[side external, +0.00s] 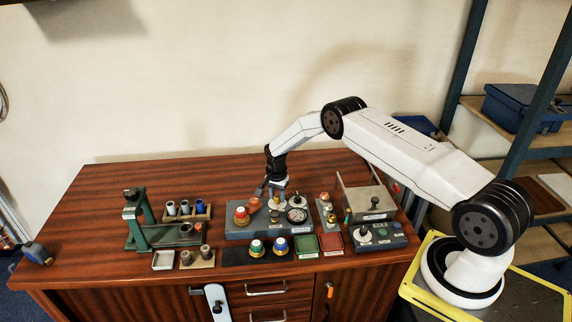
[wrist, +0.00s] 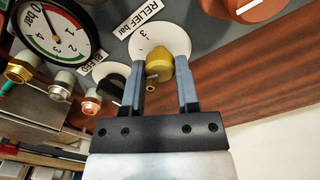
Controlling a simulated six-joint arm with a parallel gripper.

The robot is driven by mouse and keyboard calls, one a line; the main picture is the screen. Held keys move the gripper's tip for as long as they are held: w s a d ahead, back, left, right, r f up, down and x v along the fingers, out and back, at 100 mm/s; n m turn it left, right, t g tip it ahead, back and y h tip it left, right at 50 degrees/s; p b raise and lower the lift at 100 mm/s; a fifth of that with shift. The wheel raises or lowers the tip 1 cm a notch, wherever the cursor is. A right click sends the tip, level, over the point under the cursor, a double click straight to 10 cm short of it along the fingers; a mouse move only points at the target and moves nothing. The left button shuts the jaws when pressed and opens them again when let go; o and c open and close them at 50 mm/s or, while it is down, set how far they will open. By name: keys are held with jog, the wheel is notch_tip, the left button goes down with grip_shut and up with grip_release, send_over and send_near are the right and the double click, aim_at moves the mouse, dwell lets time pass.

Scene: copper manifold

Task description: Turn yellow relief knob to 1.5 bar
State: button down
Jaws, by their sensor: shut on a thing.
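The yellow relief knob (wrist: 156,66) sits on a white round dial marked with numbers, beside a "RELIEF bar" label (wrist: 138,18) in the wrist view. My gripper (wrist: 160,88) has its two grey fingers on either side of the knob and is shut on it. The knob's pointer setting cannot be read. In the side view my gripper (side external: 271,192) is lowered over the back of the grey manifold panel (side external: 238,230); the knob is small there.
A black bleed knob (wrist: 112,86) and brass and red fittings (wrist: 90,104) are close by. An orange-red knob (wrist: 245,8) is at the other side. Red and green trays (side external: 331,242) lie in front. Bare wooden table is behind the panel.

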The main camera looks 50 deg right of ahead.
aim_at(277, 196)
jog(key=n, duration=1.2)
jog(key=shift+n, duration=0.3)
dwell(0.3)
jog(key=shift+c, duration=1.8)
grip_release()
jog(key=shift+r, duration=0.2)
jog(key=shift+r, duration=3.75)
jog(key=shift+r, duration=0.1)
